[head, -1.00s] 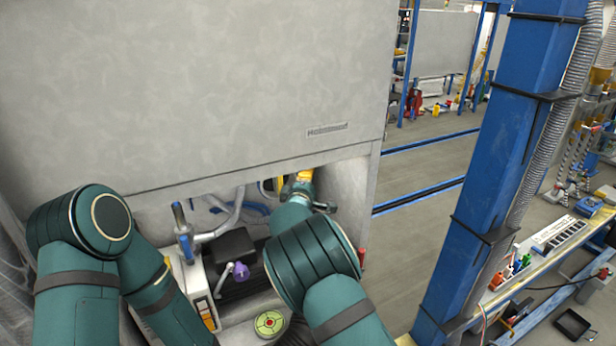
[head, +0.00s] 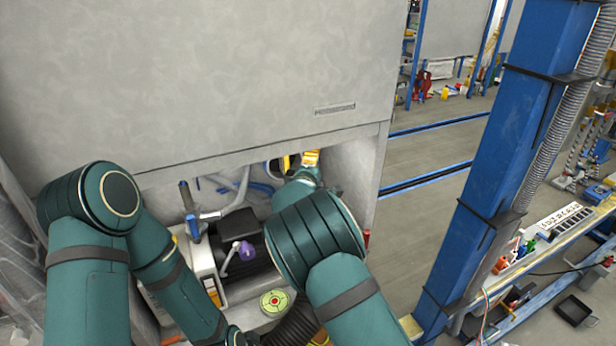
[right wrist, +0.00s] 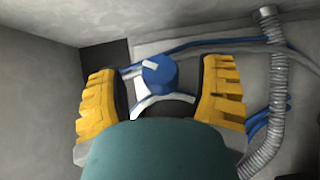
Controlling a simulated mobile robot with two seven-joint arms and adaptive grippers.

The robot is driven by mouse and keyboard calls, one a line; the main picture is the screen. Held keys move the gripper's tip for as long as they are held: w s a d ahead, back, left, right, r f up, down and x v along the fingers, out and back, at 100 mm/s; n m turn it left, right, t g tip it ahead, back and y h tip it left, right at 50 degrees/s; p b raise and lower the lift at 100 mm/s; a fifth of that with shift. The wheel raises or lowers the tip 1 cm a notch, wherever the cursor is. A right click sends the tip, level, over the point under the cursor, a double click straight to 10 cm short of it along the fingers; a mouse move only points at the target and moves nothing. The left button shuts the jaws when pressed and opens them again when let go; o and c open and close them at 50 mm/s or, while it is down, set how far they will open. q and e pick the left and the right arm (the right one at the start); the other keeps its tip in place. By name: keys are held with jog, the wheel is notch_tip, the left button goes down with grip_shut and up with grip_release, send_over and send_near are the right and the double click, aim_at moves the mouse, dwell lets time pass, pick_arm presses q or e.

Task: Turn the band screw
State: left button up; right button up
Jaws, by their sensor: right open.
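A blue round knob (right wrist: 160,73) with a white bar on its face sits between my right fingers in the right wrist view; I cannot tell for certain that it is the band screw. A white bracket (right wrist: 152,101) curves below it. My right gripper (right wrist: 162,85) is open, with one yellow finger on each side of the knob and gaps beside it. In the head view my right gripper (head: 300,161) reaches into the opening under the grey panel, and the knob is not clearly visible there. My left arm comes in at the left; its gripper is out of sight.
The large grey panel (head: 200,80) hangs over the opening. A ribbed hose (right wrist: 268,110) and blue cables (right wrist: 215,40) run beside the right gripper.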

jog(key=s+a, duration=0.2)
jog(key=s, duration=0.8)
jog(key=shift+s+r, duration=0.2)
